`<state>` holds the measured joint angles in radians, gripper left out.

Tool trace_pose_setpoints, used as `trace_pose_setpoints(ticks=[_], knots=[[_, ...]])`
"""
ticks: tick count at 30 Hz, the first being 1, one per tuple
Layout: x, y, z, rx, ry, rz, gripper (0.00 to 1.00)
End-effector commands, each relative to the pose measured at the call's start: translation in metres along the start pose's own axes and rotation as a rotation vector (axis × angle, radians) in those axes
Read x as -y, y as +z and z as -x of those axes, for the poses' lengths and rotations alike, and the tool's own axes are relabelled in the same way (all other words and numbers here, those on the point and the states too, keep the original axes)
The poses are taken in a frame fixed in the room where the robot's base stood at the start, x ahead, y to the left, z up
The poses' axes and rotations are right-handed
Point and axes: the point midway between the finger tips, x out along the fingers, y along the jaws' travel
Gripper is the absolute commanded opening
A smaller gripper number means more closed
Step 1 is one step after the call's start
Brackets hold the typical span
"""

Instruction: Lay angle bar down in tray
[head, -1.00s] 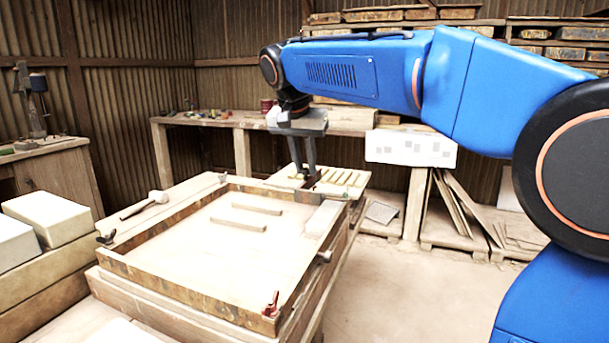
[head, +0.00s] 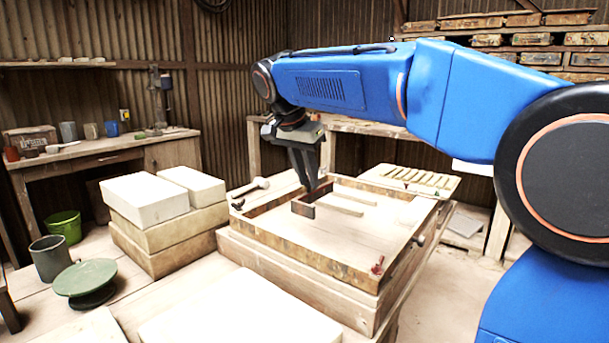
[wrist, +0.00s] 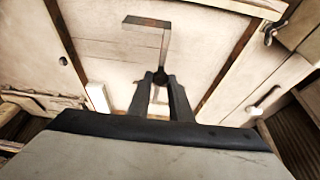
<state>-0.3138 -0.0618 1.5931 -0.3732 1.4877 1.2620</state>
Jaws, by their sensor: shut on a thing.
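The angle bar (head: 302,209) is a dark brown L-shaped piece, held at the tips of my gripper (head: 310,188). The bar also shows in the wrist view (wrist: 147,21), with one leg running from between the fingertips (wrist: 161,76) and the other turned off to the left. The tray (head: 310,258) is a wide, shallow wooden frame with a pale floor. My gripper points down over the tray's left part, near its far-left side. The bar is above the tray floor in the picture; I cannot tell whether it touches.
Two pale strips lie in the tray, the nearer one (head: 333,205) close to the bar. A slatted rack (head: 415,177) stands behind. White blocks (head: 145,197) are stacked left.

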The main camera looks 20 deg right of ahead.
Motion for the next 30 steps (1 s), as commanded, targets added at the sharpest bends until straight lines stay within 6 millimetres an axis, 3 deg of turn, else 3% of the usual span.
trace_pose_setpoints(ticks=[30], knots=[[-0.001,0.023,-0.056,0.000,0.000,-0.002,0.00]])
